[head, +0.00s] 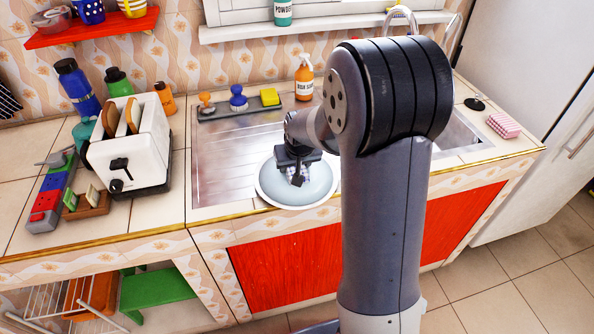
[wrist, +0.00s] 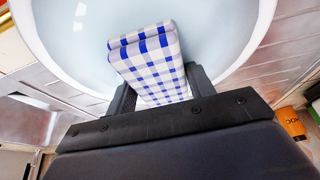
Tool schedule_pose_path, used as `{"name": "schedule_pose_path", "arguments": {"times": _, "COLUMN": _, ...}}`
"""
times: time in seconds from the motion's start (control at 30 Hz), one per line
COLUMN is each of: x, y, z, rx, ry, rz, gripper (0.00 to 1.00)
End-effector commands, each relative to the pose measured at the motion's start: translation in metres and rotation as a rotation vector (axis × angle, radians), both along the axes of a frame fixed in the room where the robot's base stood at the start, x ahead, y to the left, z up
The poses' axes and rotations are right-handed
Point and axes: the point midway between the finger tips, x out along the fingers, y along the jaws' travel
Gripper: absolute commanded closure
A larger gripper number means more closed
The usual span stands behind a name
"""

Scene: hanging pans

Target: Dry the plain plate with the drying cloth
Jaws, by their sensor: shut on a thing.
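The plain plate (head: 268,188), pale blue with a white rim, lies on the steel draining area near the counter's front edge. It fills the upper part of the wrist view (wrist: 225,30). My gripper (head: 297,168) is above the plate, pointing down at it. It is shut on the folded blue and white checked drying cloth (wrist: 150,62), which sticks out between the fingers against the plate's surface. I cannot tell for sure whether the cloth touches the plate. My gripper covers part of the plate in the head view.
A rack with brushes and a yellow sponge (head: 269,96) stands behind, beside an orange soap bottle (head: 304,80). A white toaster (head: 130,146) is at left. A pink checked cloth (head: 503,125) lies at right beyond the sink (head: 462,136). The draining area left of the plate is clear.

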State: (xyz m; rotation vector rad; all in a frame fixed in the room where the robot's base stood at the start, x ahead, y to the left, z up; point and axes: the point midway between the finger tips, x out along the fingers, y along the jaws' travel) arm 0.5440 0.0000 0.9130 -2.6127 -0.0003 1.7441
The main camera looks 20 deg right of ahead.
Motion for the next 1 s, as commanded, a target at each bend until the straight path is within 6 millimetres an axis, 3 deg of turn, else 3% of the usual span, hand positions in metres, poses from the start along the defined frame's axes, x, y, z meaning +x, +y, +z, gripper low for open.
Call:
{"name": "schedule_pose_path", "arguments": {"times": 0.3, "x": 0.011, "y": 0.0, "z": -0.001, "rx": 0.0, "ry": 0.001, "rz": 0.0, "gripper": 0.68}}
{"name": "schedule_pose_path", "arguments": {"times": 0.8, "x": -0.031, "y": 0.0, "z": -0.003, "rx": 0.0, "ry": 0.0, "rz": 0.0, "gripper": 0.68}}
{"name": "schedule_pose_path", "arguments": {"times": 1.0, "x": -0.038, "y": 0.0, "z": -0.003, "rx": 0.0, "ry": 0.002, "rz": 0.0, "gripper": 0.68}}
